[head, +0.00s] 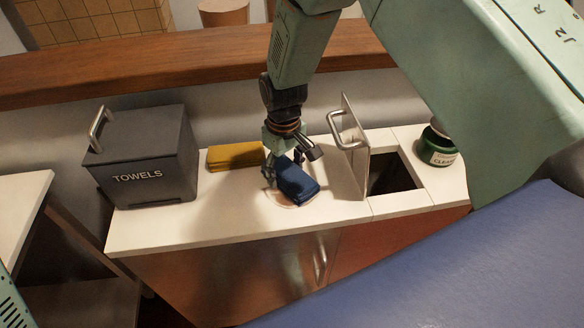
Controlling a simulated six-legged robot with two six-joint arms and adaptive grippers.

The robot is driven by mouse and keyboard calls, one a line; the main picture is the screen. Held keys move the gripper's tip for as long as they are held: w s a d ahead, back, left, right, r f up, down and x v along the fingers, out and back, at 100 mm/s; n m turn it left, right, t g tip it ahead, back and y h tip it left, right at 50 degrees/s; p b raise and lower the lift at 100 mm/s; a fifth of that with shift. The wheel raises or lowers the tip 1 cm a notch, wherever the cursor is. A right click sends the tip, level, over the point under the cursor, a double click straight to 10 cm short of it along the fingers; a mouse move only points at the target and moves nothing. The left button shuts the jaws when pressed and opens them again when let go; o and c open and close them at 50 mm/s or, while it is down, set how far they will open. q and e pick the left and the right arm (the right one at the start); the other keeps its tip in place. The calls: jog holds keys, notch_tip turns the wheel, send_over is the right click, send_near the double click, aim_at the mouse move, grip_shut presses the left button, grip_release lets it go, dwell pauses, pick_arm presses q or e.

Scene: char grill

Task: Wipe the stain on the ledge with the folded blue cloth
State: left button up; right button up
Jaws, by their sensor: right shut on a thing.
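The folded blue cloth (298,184) is on the white ledge (190,225), near its middle. My right gripper (284,166) reaches down from above and is shut on the cloth. The cloth looks to be on or just above the surface. A faint brownish edge of the stain (287,205) shows around the cloth's near side; the cloth hides the rest of it. My left gripper is out of view.
A dark towels box (150,160) stands at left, beside a folded yellow cloth (235,157). To the right are an upright lid with a handle (352,150), a square opening (392,175) and a green cleaner tub (437,150). A wooden shelf (160,62) runs behind.

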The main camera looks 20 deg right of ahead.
aim_at(284, 185)
jog(key=shift+a+r, duration=0.1)
jog(key=shift+a, duration=0.4)
jog(key=shift+s, duration=0.25)
jog(key=shift+s+a+p, duration=0.15)
jog(key=shift+s+p, duration=0.45)
jog(key=shift+s, duration=0.05)
jog(key=shift+s+a+p, duration=0.15)
jog(key=shift+s+p, duration=0.45)
jog(key=shift+s+a, duration=0.2)
jog(key=shift+s, duration=0.3)
jog(key=s+p, duration=0.2)
jog(key=s+a+p, duration=0.1)
jog(key=s+p, duration=0.1)
jog(key=shift+p, duration=0.4)
jog(key=shift+w, duration=0.1)
